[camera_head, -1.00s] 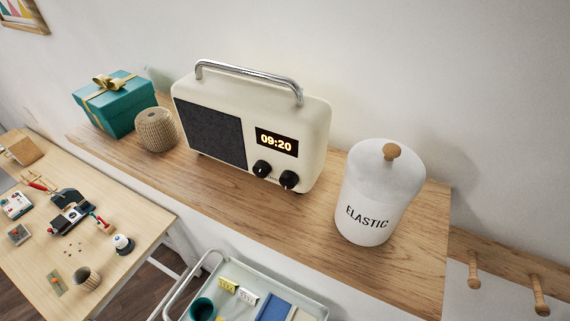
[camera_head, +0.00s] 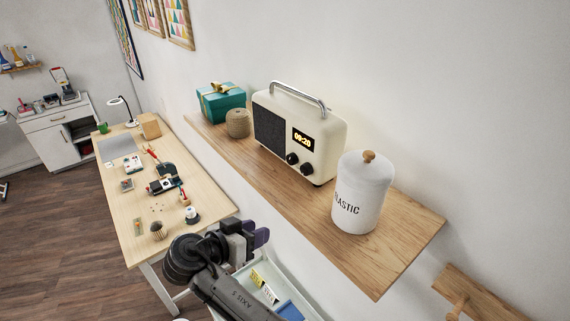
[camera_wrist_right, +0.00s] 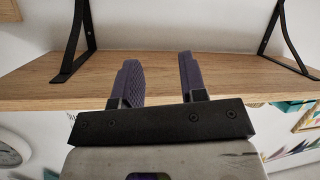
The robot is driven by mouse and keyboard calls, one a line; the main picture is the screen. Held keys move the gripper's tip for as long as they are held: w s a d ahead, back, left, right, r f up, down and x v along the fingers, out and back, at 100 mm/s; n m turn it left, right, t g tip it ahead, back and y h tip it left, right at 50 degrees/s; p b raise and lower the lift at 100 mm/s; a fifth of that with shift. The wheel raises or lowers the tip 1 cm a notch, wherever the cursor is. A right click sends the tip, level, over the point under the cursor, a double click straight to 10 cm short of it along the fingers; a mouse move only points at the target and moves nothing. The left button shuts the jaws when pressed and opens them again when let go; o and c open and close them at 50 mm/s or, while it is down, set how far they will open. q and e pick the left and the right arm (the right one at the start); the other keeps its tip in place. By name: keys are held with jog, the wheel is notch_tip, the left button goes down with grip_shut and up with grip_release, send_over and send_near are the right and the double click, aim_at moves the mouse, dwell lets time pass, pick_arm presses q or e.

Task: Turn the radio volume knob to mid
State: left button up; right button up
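The cream radio (camera_head: 325,128) stands on the wooden wall shelf, with a dark speaker cloth, a lit display and two black knobs. The left knob (camera_head: 292,158) and right knob (camera_head: 306,169) sit below the display; their settings are too small to read. My right gripper (camera_head: 258,232) is below and in front of the shelf, clear of the radio. In the right wrist view its two purple fingers (camera_wrist_right: 160,82) are apart with nothing between them, below the shelf's underside. My left gripper is not in view.
A white ELASTIC jar (camera_head: 362,190) stands right of the radio on the shelf (camera_head: 385,245). A twine ball (camera_head: 237,123) and teal gift box (camera_head: 222,104) stand to the left. A tray trolley (camera_head: 262,270) is below. Dark brackets (camera_wrist_right: 80,40) hold the shelf.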

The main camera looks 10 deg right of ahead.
aim_at(289, 159)
jog(key=a+r+m+t+h, duration=0.1)
jog(key=a+r+m+h, duration=0.3)
jog(key=r, duration=0.9)
jog(key=x, duration=0.4)
jog(key=b+x, duration=0.1)
jog(key=x, duration=0.3)
jog(key=r+b+x, duration=0.1)
jog(key=x, duration=0.3)
jog(key=shift+w+d, duration=0.2)
jog(key=shift+d, duration=0.05)
jog(key=shift+x, duration=0.8)
jog(key=shift+f, duration=0.15)
